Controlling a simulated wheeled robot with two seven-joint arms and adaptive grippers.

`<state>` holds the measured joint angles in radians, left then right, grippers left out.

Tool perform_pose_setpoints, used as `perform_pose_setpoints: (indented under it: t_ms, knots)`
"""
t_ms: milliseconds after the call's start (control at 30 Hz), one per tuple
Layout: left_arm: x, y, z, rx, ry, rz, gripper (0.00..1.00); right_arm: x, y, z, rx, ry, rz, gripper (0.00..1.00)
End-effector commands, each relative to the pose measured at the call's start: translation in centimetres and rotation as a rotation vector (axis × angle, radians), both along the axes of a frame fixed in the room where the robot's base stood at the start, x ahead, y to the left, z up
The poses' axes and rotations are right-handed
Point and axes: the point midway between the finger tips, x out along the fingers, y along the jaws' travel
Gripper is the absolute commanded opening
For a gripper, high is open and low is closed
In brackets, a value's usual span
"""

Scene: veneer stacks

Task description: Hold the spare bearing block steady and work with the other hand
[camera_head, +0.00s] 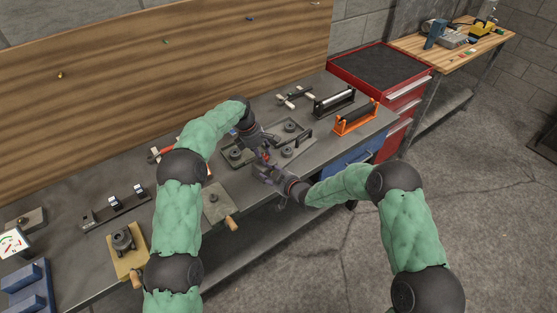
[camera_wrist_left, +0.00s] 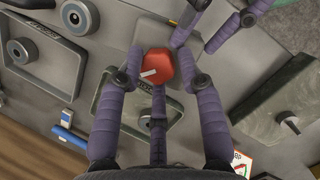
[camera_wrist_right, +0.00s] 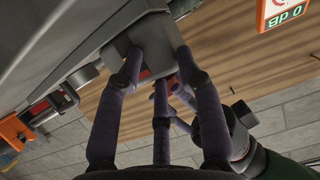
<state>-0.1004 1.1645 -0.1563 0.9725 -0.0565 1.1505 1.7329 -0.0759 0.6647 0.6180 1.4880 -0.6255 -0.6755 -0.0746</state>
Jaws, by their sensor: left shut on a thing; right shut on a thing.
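My left gripper (camera_head: 264,152) and my right gripper (camera_head: 270,174) meet over the front edge of the grey bench. In the left wrist view, the left fingers close around a red many-sided knob (camera_wrist_left: 155,66) with a white mark. In the right wrist view, the right fingers are shut against a plain grey block (camera_wrist_right: 150,42), which seems to be the spare bearing block. A bit of red shows behind the fingers there. Fingers hide much of the block, and I cannot tell whether knob and block touch.
Shallow grey trays with round parts (camera_head: 287,152) lie just beyond the hands. A grey plate with a wooden handle (camera_head: 215,205) lies left of them. An orange roller stand (camera_head: 352,121) and a red tool cabinet (camera_head: 424,79) are at right. Open floor lies in front.

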Motion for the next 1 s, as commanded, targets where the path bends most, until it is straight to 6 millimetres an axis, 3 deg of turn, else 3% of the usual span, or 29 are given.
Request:
perform_pose_setpoints:
  t_ms: [33,67,100,467,1000]
  knots:
    - [-0.3,0.0,-0.6,0.003,0.013,-0.024,0.14,-0.9,-0.3,-2.0,-0.009,0.044,-0.003,0.0]
    - [-0.3,0.0,-0.6,0.003,0.013,-0.028,0.4,-0.9,-0.3,-2.0,-0.009,0.044,-0.004,0.0]
    - [-0.3,0.0,-0.6,0.003,0.014,-0.026,0.47,-0.9,-0.3,-2.0,-0.009,0.044,-0.004,0.0]
    - [-0.1,0.0,0.0,0.001,0.005,-0.022,0.47,-0.9,-0.3,-1.9,-0.009,0.044,-0.003,0.0]
    - [-0.1,0.0,4.6,0.0,0.002,-0.021,0.47,-1.0,-0.3,-1.9,-0.009,0.044,-0.003,0.0]
